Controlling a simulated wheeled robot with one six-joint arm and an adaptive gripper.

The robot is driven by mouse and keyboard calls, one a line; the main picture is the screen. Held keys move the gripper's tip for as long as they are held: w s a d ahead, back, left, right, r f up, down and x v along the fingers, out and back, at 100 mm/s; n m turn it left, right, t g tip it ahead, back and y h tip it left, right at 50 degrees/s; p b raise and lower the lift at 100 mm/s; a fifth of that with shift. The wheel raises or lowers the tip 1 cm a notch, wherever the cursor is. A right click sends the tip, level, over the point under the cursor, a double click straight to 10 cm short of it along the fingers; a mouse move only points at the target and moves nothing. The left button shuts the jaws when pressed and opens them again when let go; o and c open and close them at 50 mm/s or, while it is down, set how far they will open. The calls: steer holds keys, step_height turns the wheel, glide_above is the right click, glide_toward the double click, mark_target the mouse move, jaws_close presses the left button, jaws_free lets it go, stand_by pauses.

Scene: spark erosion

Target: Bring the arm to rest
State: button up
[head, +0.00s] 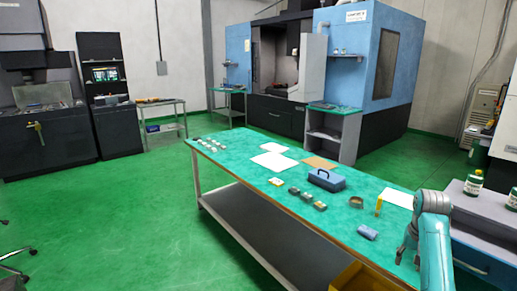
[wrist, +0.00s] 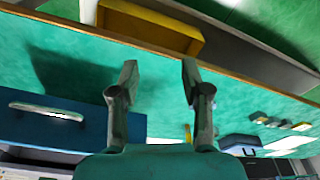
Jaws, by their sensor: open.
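My arm shows at the lower right of the head view, bent over the right end of the green-topped table (head: 230,165). My gripper (head: 408,255) points down there. In the wrist view my gripper (wrist: 159,78) has its two fingers apart with nothing between them. Green surface shows behind the fingers, and a dark shadow lies on it to the left. I cannot tell the exact height of the fingertips above the table.
A blue rolled cloth (head: 367,232), a yellow upright item (head: 379,206), a round tin (head: 356,202) and a blue toolbox (head: 326,180) lie near my arm. A yellow bin (head: 365,278) sits below the table's front edge. A drawer cabinet (head: 485,262) stands at right. Floor at left is open.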

steer(key=s+a+f+t, duration=0.1)
steer(key=s+a+f, duration=0.15)
steer(key=f, duration=0.45)
steer(key=s+a+f+n+t, duration=0.1)
steer(key=s+a+f, duration=0.15)
steer(key=f, duration=0.45)
steer(key=s+a+f+t, duration=0.1)
steer(key=s+a+f, duration=0.1)
steer(key=a+f, duration=0.35)
steer(key=s+a+f+n+t, duration=0.1)
steer(key=s+a+f+t, duration=0.1)
steer(key=s+a+f, duration=0.45)
steer(key=s+a+f+n+t, duration=0.1)
steer(key=s+f, duration=0.3)
steer(key=s, duration=0.5)
steer(key=s+a+r+n+t, duration=0.1)
steer(key=s+a+r+t, duration=0.15)
steer(key=s, duration=0.75)
steer(key=s+a+r+t, duration=0.1)
steer(key=s+a+r, duration=0.25)
steer(key=s, duration=0.65)
steer(key=s+a+r+n+t, duration=0.1)
steer(key=s+r+t, duration=0.1)
steer(key=s+r, duration=0.5)
steer(key=s+a+r+t, duration=0.2)
steer(key=s+r, duration=0.5)
steer(key=r, duration=0.4)
steer(key=shift+s+a+r+n+y, duration=0.25)
steer(key=shift+s+n+y, duration=0.05)
steer(key=shift+n+y, duration=0.1)
